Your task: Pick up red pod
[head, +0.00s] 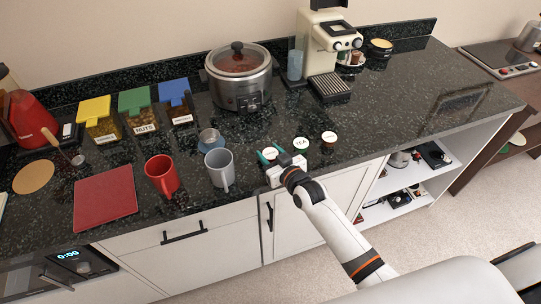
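Several small pods with round lids lie near the counter's front edge in the head view. One pod (329,137) at the right has a white lid with a dark reddish-brown rim. A green-rimmed pod (300,143) with lettering like "TEA" is left of it. Another pale-lidded pod (270,152) is at the left, partly hidden by my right gripper; its colour is hard to tell. My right gripper (272,161) is low over the counter edge, at this left pod. Its fingers are small, and whether they touch the pod is unclear. My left gripper is out of view.
A slow cooker (238,82) and coffee machine (328,44) stand behind. The counter (400,112) right of the pods is mostly clear.

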